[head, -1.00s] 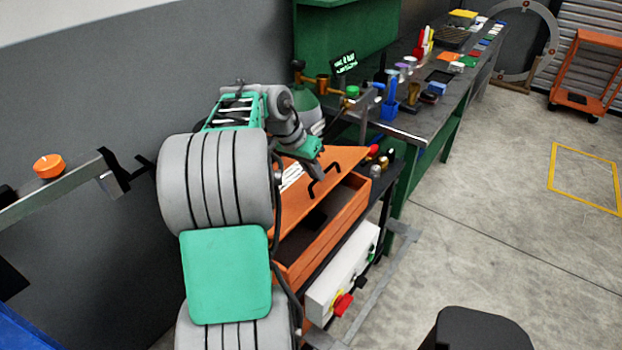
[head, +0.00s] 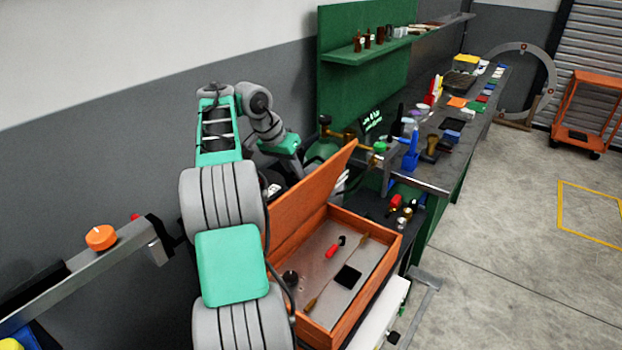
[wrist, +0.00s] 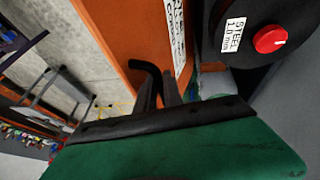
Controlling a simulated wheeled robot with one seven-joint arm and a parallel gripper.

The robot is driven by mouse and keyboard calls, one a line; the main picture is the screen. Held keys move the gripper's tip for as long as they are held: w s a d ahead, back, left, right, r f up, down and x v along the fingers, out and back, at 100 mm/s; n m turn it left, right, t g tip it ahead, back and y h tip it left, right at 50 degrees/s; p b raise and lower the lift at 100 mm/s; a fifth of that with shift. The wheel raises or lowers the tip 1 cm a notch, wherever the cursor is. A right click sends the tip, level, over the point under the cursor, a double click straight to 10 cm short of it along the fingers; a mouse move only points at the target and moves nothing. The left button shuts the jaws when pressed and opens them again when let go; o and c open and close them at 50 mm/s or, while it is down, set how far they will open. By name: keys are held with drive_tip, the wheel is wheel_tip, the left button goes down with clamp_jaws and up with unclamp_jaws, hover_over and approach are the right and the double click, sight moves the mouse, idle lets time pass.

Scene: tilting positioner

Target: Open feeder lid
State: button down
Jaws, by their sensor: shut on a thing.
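The orange feeder lid (head: 312,198) stands raised and steeply tilted on the far left side of the orange feeder box (head: 385,262) in the head view. The open box shows a grey floor with a red-handled tool, thin brass-coloured pieces and a black square. My gripper is hidden behind the lid in the head view. In the wrist view my gripper (wrist: 160,85) is shut on the black lid handle (wrist: 143,68), against the orange lid face (wrist: 115,25) with its white label.
A dark spool (wrist: 255,30) labelled steel, with a red knob, is close to my gripper in the wrist view. A green-legged workbench (head: 440,180) with tools and cups stands behind the box. Bare floor (head: 500,280) lies to the right.

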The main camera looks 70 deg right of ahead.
drive_tip(key=shift+w+d+f, duration=0.1)
drive_tip(key=shift+w+f, duration=0.1)
drive_tip(key=shift+w, duration=0.35)
drive_tip(key=shift+w+f, duration=0.15)
drive_tip(key=shift+w, duration=0.35)
drive_tip(key=c, duration=1.9)
unclamp_jaws()
drive_tip(key=o, duration=0.3)
drive_tip(key=shift+w+d, duration=0.1)
drive_tip(key=shift+d, duration=0.1)
drive_tip(key=shift+o, duration=0.5)
drive_tip(key=shift+r, duration=0.25)
drive_tip(key=shift+s, duration=0.2)
